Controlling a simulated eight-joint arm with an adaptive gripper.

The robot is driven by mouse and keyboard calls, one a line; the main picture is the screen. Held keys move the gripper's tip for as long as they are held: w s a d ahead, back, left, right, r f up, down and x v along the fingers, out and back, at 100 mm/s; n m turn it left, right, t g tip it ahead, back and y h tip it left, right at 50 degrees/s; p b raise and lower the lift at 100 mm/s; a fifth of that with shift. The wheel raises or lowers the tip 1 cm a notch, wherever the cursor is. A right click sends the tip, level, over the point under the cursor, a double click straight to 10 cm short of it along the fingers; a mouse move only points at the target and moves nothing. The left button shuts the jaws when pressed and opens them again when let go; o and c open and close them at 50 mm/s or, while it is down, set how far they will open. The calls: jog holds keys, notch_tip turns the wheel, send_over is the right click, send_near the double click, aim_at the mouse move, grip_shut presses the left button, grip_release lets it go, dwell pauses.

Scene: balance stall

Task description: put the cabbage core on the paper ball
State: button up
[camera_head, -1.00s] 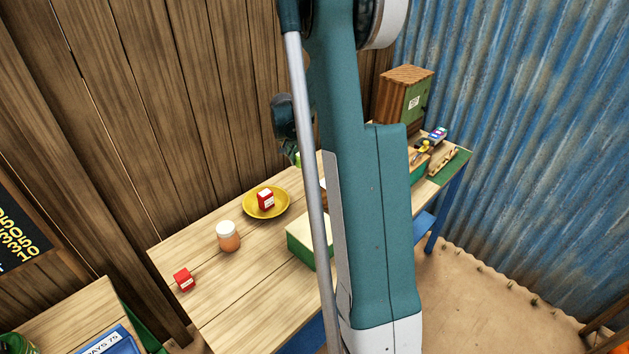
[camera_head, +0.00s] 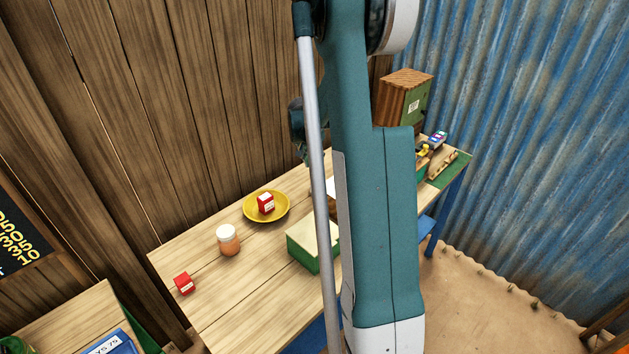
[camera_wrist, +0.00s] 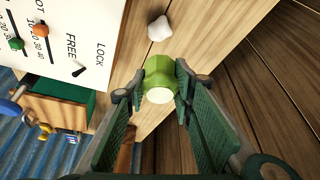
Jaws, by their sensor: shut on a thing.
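The cabbage core (camera_wrist: 158,78), a green piece with a pale round end, sits between the fingers of my gripper (camera_wrist: 157,85) in the wrist view. My gripper is shut on it. The paper ball (camera_wrist: 159,28), a small crumpled white lump, lies on the wooden table top just beyond the core. A gap shows between the two in the picture; the core's height above the table is hard to tell. In the head view my arm hides the core and the paper ball.
In the wrist view a white panel (camera_wrist: 60,42) marked LOCK and FREE stands left of the paper ball. In the head view the table holds a yellow bowl (camera_head: 281,212) with a red box (camera_head: 265,203), a jar (camera_head: 228,240), another red box (camera_head: 184,283) and a green-sided block (camera_head: 305,247).

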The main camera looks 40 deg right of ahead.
jog(key=shift+f, duration=2.55)
jog(key=shift+f, duration=1.85)
jog(key=shift+f, duration=0.2)
jog(key=o, duration=0.9)
jog(key=shift+r, duration=0.2)
jog(key=v, duration=1.2)
